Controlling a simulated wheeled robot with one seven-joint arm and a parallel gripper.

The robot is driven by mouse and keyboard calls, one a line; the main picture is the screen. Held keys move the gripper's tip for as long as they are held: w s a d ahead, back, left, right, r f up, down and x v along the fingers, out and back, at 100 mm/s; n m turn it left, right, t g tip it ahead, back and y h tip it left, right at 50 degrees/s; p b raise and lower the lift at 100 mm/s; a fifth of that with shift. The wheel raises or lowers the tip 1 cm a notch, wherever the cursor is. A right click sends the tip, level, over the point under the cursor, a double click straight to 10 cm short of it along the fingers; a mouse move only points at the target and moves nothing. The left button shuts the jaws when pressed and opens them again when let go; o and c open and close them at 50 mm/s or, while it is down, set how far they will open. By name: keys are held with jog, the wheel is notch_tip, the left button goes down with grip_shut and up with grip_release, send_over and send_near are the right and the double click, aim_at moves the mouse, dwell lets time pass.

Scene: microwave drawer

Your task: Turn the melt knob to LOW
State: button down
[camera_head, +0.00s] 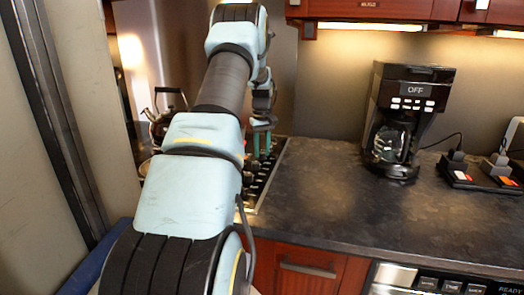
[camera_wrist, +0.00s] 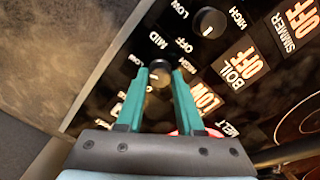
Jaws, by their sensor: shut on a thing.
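In the wrist view, the teal fingers of my gripper (camera_wrist: 160,72) are shut on a round black knob (camera_wrist: 158,77), one finger on either side. It sits beside the MELT label (camera_wrist: 229,129) and looks like the melt knob. White OFF, MID, LOW and HIGH marks ring the knobs. The orange display by MELT reads LOW (camera_wrist: 205,97). A small pale mark shows on the knob, but its exact pointing is hard to read. In the camera_head view, my gripper (camera_head: 262,137) points down over the black stove panel (camera_head: 270,178), and the knob is not clear there.
Another black knob (camera_wrist: 209,22) stands close by; the BOIL display (camera_wrist: 245,66) and SIMMER display (camera_wrist: 301,17) read OFF. A kettle (camera_head: 167,110) stands left of my arm. A coffee maker (camera_head: 405,115) stands at right, with clear counter (camera_head: 320,205) between.

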aim_at(262, 152)
dwell(0.5)
jog(key=c, duration=0.5)
grip_release()
jog(key=shift+c, duration=0.2)
jog(key=shift+r, duration=0.1)
notch_tip(262, 152, up, 11)
jog(key=b, duration=0.2)
jog(key=shift+b, duration=0.35)
jog(key=s+f+m, duration=0.3)
jog(key=s+f, duration=0.1)
jog(key=s, duration=1.3)
jog(key=s+f+m+t, duration=0.1)
jog(key=s+f+m, duration=0.2)
jog(key=s, duration=1.5)
jog(key=shift+s+f+t, duration=0.3)
jog(key=shift+f, duration=0.4)
